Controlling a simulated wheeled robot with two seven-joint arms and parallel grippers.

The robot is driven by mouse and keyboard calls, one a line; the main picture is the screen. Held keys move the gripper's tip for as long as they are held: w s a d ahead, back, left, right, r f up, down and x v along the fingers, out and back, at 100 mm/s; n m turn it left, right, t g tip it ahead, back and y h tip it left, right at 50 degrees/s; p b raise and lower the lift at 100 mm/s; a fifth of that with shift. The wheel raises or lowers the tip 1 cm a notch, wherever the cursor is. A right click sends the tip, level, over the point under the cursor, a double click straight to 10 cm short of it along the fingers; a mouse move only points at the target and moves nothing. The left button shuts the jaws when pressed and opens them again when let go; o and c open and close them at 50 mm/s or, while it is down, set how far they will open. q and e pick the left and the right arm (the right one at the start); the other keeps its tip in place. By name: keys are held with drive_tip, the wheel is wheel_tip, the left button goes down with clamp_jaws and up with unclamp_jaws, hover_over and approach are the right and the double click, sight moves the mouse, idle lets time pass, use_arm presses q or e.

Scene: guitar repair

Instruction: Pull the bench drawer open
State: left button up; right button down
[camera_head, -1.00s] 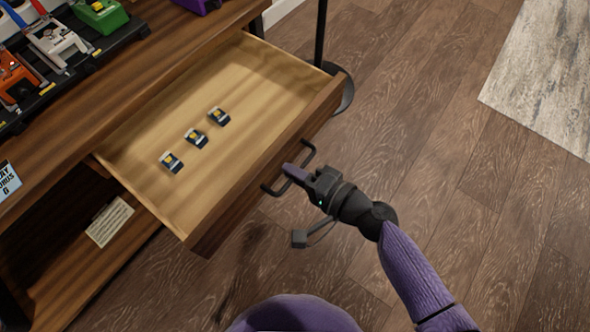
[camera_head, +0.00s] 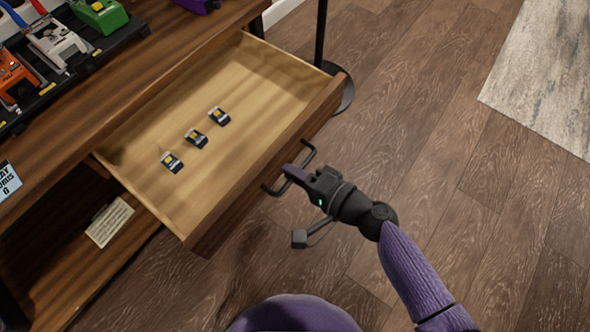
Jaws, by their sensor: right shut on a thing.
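The bench drawer (camera_head: 270,80) stands pulled out from under the wooden bench top, and its pale inside shows. Three small dark packets with yellow marks (camera_head: 195,138) lie in a row on its floor. A dark bar handle (camera_head: 309,153) is on the drawer's front. My right gripper (camera_head: 291,173) is at the handle and shut on it, near the bar's middle. My left gripper is not in view.
The bench top (camera_head: 180,50) holds a black pedal board with coloured pedals (camera_head: 60,45) at the upper left. A lower shelf with a paper label (camera_head: 109,222) lies below the drawer. A thin black stand (camera_head: 321,35) rises behind the drawer's far corner.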

idle(0.3)
drive_tip(key=shift+w+a, duration=0.1)
drive_tip(key=shift+a, duration=0.05)
drive_tip(key=shift+r+b+x, duration=0.25)
drive_tip(key=shift+b+x, duration=0.05)
drive_tip(key=shift+x, duration=0.95)
drive_tip(key=c, duration=0.7)
unclamp_jaws()
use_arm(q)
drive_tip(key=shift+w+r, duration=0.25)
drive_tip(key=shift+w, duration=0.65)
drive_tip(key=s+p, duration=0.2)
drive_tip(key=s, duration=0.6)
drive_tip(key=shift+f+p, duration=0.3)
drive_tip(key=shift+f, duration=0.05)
use_arm(e)
drive_tip(key=v, duration=0.9)
drive_tip(key=shift+s+d, duration=0.25)
drive_tip(key=shift+d, duration=0.1)
